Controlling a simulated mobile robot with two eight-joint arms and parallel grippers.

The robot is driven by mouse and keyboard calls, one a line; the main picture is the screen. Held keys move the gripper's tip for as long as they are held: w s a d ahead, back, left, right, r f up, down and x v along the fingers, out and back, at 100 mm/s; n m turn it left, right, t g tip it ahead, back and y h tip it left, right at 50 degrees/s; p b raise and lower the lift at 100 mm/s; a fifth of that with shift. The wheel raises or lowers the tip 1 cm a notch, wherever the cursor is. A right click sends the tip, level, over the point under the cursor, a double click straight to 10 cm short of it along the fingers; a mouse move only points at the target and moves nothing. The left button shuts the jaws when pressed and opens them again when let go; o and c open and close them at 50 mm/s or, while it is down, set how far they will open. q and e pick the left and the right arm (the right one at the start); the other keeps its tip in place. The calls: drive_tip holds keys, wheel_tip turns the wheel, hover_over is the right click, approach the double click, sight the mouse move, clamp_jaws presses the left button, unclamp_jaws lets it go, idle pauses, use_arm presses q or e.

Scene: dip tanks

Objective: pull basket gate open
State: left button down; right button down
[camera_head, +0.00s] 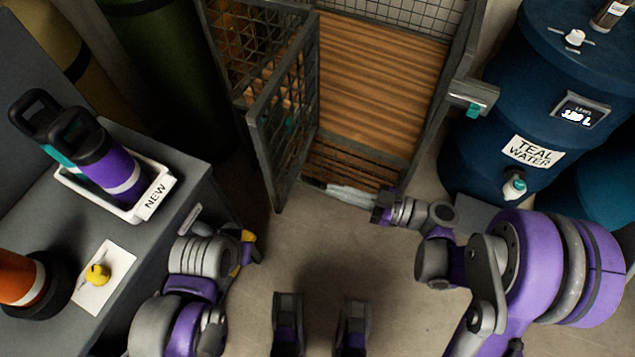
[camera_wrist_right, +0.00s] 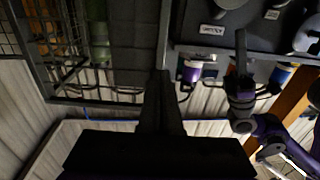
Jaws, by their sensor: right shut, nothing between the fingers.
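The basket gate (camera_head: 258,124) is a grey mesh-and-frame door with a teal piece on it. It stands swung out at an angle, leaving the basket's wooden-slatted interior (camera_head: 380,75) exposed. My right gripper (camera_head: 314,186) is shut and empty, low in the opening, its tip close to the gate's lower inner edge; I cannot tell whether they touch. In the right wrist view its dark fingers (camera_wrist_right: 160,85) are together, with mesh at the upper left. My left gripper (camera_head: 250,248) is by the counter's corner, partly hidden, its fingers unclear.
A blue teal-water tank (camera_head: 500,85) stands to the right. A grey latch post (camera_head: 475,95) with a teal part is at the opening's right side. At left, a counter holds a white NEW tray (camera_head: 110,200) with bottles. The floor in front is clear.

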sight(272, 171)
use_arm(q)
drive_tip(key=shift+f+b, duration=0.35)
drive_tip(key=shift+f, duration=0.05)
use_arm(e)
drive_tip(key=x, duration=1.3)
drive_tip(key=shift+r, duration=0.1)
drive_tip(key=x, duration=0.7)
